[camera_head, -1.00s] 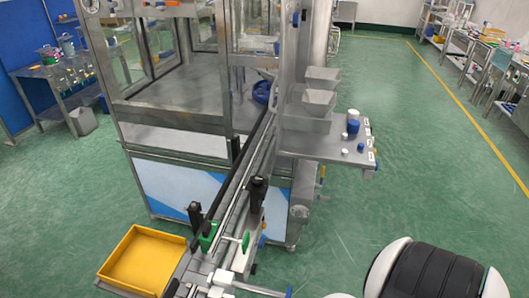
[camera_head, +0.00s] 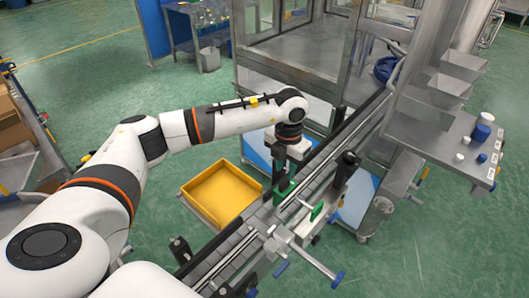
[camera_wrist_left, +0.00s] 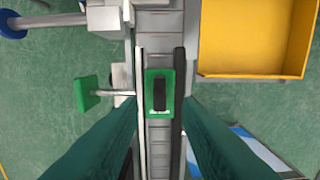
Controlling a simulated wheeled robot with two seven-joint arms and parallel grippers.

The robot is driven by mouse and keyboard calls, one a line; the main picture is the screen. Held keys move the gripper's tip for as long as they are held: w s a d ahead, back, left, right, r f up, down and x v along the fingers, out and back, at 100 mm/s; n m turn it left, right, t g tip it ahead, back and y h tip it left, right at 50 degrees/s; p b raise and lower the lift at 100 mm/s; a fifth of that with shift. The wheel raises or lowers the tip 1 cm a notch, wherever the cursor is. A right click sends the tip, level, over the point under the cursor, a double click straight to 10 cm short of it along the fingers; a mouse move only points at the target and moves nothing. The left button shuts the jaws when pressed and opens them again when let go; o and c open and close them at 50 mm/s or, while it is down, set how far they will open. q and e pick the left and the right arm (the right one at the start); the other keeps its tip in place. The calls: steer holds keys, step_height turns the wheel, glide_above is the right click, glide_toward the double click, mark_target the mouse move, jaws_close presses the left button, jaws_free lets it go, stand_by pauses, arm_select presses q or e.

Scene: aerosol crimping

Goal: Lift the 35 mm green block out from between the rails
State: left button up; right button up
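The green block (camera_wrist_left: 159,110) sits between the two conveyor rails in the left wrist view, with a dark, slot-like centre. It also shows small in the head view (camera_head: 283,189), just below my left gripper. My left gripper (camera_wrist_left: 159,100) is open; its two dark green fingers reach in from either side of the block with gaps to it. In the head view the left gripper (camera_head: 285,174) points down over the conveyor, its fingers mostly hidden. A pale rail (camera_wrist_left: 141,120) and a black rail (camera_wrist_left: 179,120) flank the block. My right gripper is not in view.
A yellow tray (camera_head: 222,193) stands beside the conveyor. A green pad on a rod (camera_head: 316,211) sticks out on the other side. A black post (camera_head: 343,173) and the machine frame (camera_head: 300,75) stand close to the line.

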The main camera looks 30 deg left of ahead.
mark_target(284, 181)
arm_select(q)
step_height(284, 181, down, 4)
steer(key=shift+b, duration=1.25)
steer(key=shift+f+b, duration=0.75)
steer(key=shift+f, duration=0.15)
jaws_close()
